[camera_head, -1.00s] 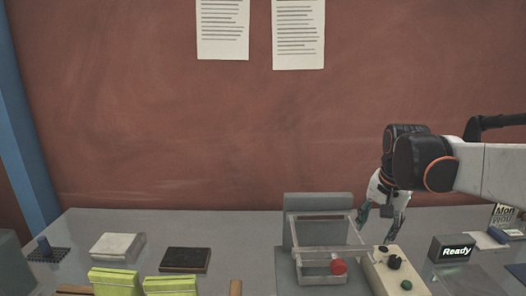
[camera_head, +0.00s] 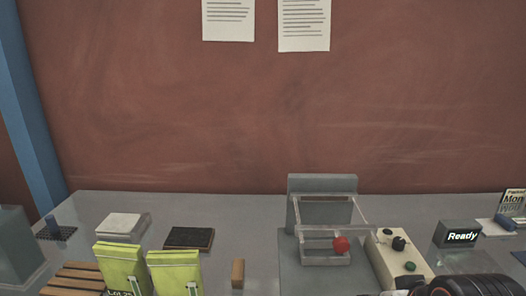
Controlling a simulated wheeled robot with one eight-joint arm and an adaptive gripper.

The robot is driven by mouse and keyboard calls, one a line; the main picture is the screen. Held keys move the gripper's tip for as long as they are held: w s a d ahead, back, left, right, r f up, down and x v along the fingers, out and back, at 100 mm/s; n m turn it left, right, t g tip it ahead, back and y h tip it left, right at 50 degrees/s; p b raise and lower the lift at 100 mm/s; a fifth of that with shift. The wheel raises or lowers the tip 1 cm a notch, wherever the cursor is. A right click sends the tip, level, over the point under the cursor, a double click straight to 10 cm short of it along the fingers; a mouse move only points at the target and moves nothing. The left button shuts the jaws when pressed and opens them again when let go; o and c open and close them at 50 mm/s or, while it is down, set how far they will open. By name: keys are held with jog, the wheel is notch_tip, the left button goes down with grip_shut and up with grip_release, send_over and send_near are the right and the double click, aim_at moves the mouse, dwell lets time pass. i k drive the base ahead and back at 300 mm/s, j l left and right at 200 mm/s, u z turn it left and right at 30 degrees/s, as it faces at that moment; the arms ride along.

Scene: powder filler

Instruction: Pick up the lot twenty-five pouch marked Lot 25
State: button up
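Two yellow-green pouches stand side by side at the front left of the table. The left pouch (camera_head: 122,266) carries a dark label near the bottom edge that reads Lot 25, partly cut off by the picture edge. The right pouch (camera_head: 175,272) shows no readable label. Part of my arm shows at the bottom right, well to the right of the pouches. My gripper itself is out of view.
A slatted wooden rack (camera_head: 72,281) lies left of the pouches. A small wooden block (camera_head: 238,274) stands to their right. A clear-guarded machine (camera_head: 325,228) with a red knob, a beige control box (camera_head: 392,262) and a Ready display (camera_head: 460,234) stand further right. Behind are white and dark pads.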

aim_at(123, 268)
jog(key=j+u, duration=0.15)
jog(key=u, duration=1.4)
jog(key=i+l+z, duration=0.1)
jog(key=i, duration=0.25)
jog(key=i+l+z, duration=0.1)
jog(key=i, duration=0.25)
jog(key=l, duration=0.1)
